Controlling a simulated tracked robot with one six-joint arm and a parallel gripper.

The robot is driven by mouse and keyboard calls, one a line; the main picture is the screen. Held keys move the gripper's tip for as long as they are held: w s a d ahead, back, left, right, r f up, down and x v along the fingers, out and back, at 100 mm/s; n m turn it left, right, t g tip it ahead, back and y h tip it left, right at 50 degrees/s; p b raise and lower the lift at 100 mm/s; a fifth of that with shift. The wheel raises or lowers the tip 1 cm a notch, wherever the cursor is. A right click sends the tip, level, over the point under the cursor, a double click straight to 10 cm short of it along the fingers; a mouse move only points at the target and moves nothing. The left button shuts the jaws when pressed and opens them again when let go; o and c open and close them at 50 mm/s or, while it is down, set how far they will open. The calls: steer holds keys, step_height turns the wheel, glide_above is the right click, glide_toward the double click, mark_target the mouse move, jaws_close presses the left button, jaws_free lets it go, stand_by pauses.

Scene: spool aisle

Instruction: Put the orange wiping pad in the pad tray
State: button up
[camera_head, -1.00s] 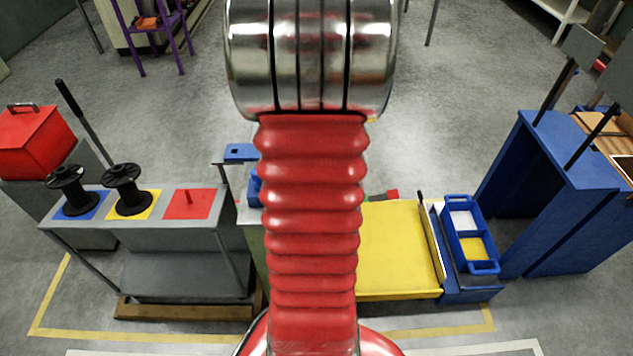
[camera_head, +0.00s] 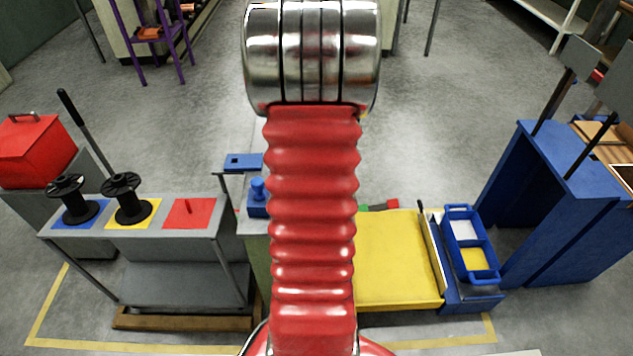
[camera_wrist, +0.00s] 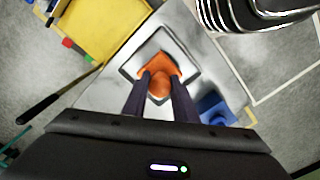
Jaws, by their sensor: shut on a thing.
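The orange wiping pad (camera_wrist: 178,62) shows in the wrist view, with a rounded orange knob on top. My gripper (camera_wrist: 160,82) is shut on the pad, with its two dark fingers on either side of the knob. A pale grey square tray with a dark rim (camera_wrist: 130,68), which looks like the pad tray, lies under the pad. The pad overlaps the tray's middle; I cannot tell whether it touches the tray floor. In the head view my red arm hides the gripper, pad and tray.
A blue knobbed object (camera_wrist: 214,108) stands beside the tray; it also shows in the head view (camera_head: 258,198). A yellow surface (camera_head: 398,260) and a blue two-part bin (camera_head: 446,232) are to the right. A grey stand (camera_head: 150,240) with black spools is to the left.

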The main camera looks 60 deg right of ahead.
steer(key=shift+f, duration=0.5)
steer(key=o, duration=1)
steer(key=shift+f, duration=0.1)
step_height(320, 180, up, 12)
steer(key=shift+r, duration=0.15)
stand_by(0.6)
